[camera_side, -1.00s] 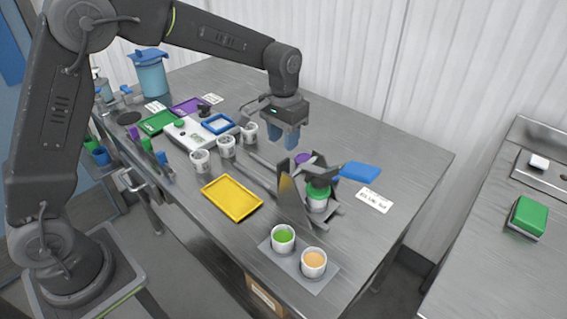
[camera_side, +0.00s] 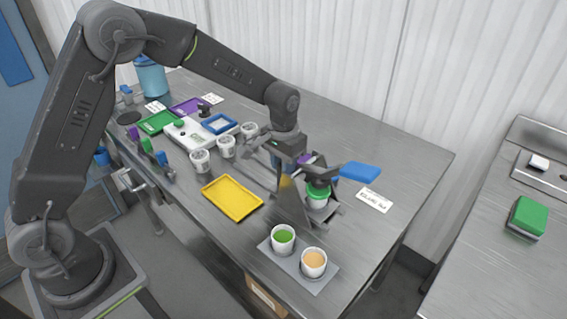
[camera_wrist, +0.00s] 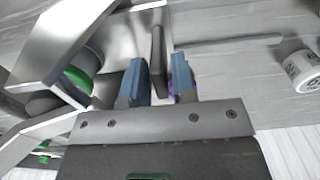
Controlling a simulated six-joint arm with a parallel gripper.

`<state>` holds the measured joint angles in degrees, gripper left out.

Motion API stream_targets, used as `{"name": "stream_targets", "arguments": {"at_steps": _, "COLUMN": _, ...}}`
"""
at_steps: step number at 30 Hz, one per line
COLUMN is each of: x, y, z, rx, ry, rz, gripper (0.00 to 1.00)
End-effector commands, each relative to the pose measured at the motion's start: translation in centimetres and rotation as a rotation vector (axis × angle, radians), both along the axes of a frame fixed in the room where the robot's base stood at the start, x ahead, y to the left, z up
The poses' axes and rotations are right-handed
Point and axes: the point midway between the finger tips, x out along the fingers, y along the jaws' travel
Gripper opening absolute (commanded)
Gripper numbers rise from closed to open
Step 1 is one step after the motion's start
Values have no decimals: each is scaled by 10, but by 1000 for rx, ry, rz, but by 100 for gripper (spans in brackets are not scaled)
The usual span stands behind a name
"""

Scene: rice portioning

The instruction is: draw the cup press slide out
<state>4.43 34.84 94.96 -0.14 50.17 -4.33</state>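My gripper (camera_side: 285,178) is low at the press's left side. In the wrist view my gripper's two blue fingers (camera_wrist: 160,72) are apart, with a dark upright bar (camera_wrist: 158,45) between them, seemingly part of the slide. A gap shows on each side of the bar. A purple part (camera_wrist: 171,89) is mostly hidden behind the right finger.
A yellow tray (camera_side: 232,198) lies left of the press. Two filled cups (camera_side: 283,239) (camera_side: 313,262) stand on a grey mat in front. Several white cups (camera_side: 226,147) stand behind to the left. A label card (camera_side: 374,200) lies at right, with clear table beyond.

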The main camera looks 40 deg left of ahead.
Motion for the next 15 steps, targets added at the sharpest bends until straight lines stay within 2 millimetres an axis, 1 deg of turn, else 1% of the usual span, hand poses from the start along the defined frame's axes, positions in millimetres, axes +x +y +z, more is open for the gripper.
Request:
{"name": "stream_targets", "arguments": {"at_steps": 1, "x": 0, "y": 0, "z": 0, "rx": 0, "ry": 0, "rz": 0, "gripper": 20}}
{"name": "stream_targets", "arguments": {"at_steps": 7, "x": 0, "y": 0, "z": 0, "rx": 0, "ry": 0, "rz": 0, "gripper": 1}}
{"name": "stream_targets", "arguments": {"at_steps": 15, "x": 0, "y": 0, "z": 1, "rx": 0, "ry": 0, "rz": 0, "gripper": 0}}
